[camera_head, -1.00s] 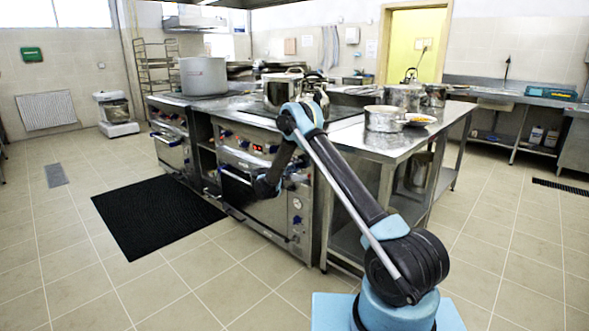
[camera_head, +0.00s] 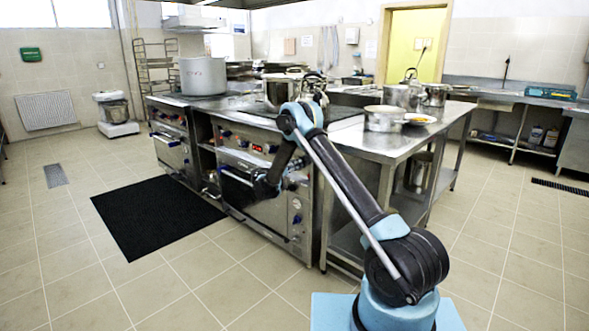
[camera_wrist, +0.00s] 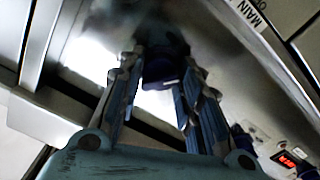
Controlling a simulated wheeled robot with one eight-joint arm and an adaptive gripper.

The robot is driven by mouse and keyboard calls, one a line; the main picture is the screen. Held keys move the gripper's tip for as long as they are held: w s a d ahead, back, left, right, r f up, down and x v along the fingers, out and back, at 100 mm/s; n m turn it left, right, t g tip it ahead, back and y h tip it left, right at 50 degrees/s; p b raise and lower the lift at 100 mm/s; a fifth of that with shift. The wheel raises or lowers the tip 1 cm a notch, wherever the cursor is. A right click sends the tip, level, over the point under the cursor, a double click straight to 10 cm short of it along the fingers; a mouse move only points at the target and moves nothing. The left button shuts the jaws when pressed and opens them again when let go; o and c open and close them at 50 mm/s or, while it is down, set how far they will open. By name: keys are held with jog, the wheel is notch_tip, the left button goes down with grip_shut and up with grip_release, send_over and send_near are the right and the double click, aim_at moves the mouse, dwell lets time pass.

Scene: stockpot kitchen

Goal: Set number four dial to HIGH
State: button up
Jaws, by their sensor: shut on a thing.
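In the wrist view, my gripper (camera_wrist: 163,68) is shut on a dark blue dial (camera_wrist: 162,70) on the steel front panel. The ribbed fingers lie on both sides of it. The dial's number, pointer and any HIGH mark are hidden or too dark to read. In the head view, my gripper (camera_head: 290,182) is at the front of the nearer stove (camera_head: 265,212), largely dark and hard to make out behind my forearm; the held dial cannot be picked out there.
A label reading MAIN (camera_wrist: 250,12) is on the panel. A red display (camera_wrist: 288,160) and another blue knob (camera_wrist: 243,140) are at lower right. A steel table (camera_head: 400,140) with pots adjoins the stove. A black mat (camera_head: 155,215) lies on the floor, otherwise clear in front.

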jog(key=shift+a+m, duration=0.1)
jog(key=shift+m, duration=0.7)
jog(key=o, duration=1.1)
jog(key=v, duration=1.1)
jog(key=shift+s+a+f, duration=0.1)
jog(key=shift+s+a, duration=0.15)
jog(key=shift+a, duration=0.05)
